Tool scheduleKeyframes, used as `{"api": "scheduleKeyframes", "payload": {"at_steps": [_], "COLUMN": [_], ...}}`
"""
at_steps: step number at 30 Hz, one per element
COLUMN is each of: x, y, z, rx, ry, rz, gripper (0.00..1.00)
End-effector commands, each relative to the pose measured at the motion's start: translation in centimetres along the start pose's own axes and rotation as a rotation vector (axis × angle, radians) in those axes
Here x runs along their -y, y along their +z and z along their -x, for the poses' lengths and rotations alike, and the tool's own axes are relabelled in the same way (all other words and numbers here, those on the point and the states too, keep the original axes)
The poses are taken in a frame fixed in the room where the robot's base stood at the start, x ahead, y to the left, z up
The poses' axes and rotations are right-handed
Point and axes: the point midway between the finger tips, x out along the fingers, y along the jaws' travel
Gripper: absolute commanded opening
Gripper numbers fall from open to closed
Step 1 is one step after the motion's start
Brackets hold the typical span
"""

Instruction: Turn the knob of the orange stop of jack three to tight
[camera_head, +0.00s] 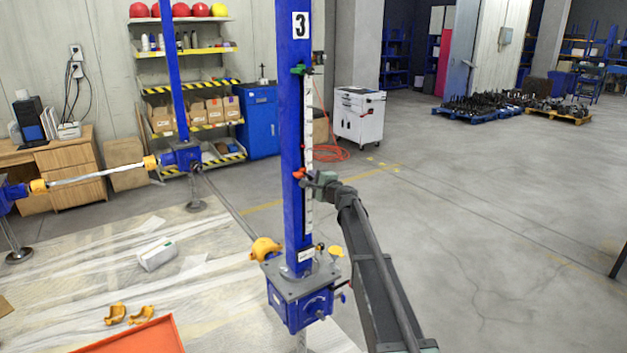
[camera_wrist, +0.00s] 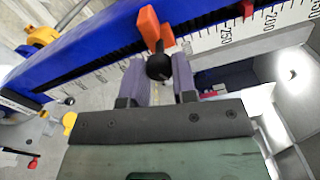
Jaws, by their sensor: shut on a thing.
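Jack three is a blue column (camera_head: 293,120) with a "3" plate at its top and a white scale along its side. Its orange stop (camera_head: 299,174) sits partway up the column; in the wrist view the orange stop (camera_wrist: 149,27) lies across the blue edge beside the scale. The stop's black round knob (camera_wrist: 159,67) faces my wrist camera. My gripper (camera_head: 313,180) reaches the stop from the right. In the wrist view my gripper (camera_wrist: 160,76) has its two grey-purple fingers on either side of the knob, shut on it. The knob's tightness cannot be told.
A green stop (camera_head: 300,70) sits higher on the column, and a small red marker (camera_head: 303,146) lies between. Jack three's blue gearbox (camera_head: 300,310) stands below with yellow parts. An orange tray (camera_head: 140,338) is at lower left. The floor to the right is open.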

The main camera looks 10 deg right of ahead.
Motion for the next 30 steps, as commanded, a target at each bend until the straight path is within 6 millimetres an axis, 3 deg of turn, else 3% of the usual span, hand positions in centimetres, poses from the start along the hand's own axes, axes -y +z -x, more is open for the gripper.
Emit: {"api": "scheduleKeyframes", "payload": {"at_steps": [15,30], "x": [-0.11,-0.12], "y": [0.02,0.03], "z": [0.06,0.07], "rx": [0.0,0.0], "ry": [0.0,0.0], "rz": [-0.352,-0.415], "gripper": [0.02,0.02]}}
